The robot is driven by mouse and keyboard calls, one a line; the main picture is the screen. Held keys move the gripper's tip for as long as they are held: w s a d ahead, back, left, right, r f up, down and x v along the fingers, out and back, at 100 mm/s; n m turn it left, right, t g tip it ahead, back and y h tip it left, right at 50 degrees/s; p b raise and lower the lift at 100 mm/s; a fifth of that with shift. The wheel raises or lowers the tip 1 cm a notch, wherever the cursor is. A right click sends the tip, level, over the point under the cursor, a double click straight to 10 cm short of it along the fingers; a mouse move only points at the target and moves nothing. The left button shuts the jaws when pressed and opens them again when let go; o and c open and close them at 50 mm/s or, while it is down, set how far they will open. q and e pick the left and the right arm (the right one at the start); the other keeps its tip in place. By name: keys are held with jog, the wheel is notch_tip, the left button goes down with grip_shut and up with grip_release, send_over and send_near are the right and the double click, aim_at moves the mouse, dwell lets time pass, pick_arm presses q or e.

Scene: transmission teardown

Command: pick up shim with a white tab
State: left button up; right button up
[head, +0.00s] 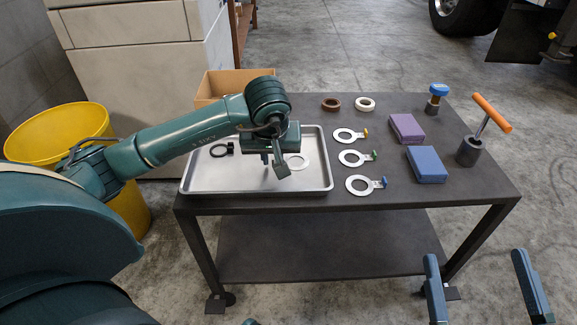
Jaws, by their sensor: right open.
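A pale ring-shaped shim (303,163) lies in the metal tray, partly hidden behind my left gripper; no white tab shows on it. My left gripper (274,165) points down over the tray, just left of that shim; I cannot tell whether its fingers are open or shut or touch anything. Three silver shims lie on the table right of the tray: one with a yellow tab (346,135), one with a green tab (352,158), one with a blue tab (360,185). My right gripper (478,275) is open and empty at the lower right, in front of the table.
The tray (210,188) also holds a black ring with a tab (221,150). Brown (331,104) and cream (364,104) rings, purple (406,127) and blue (427,164) blocks, a blue-capped part (435,98) and an orange-handled tool (491,112) stand on the table (440,197).

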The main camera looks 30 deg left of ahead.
pick_arm(q)
jog(key=shift+w+a+f, duration=0.1)
jog(key=shift+w+f, duration=0.05)
jog(key=shift+f, duration=0.25)
jog(key=shift+r, duration=0.1)
jog(key=shift+c, duration=0.4)
grip_shut()
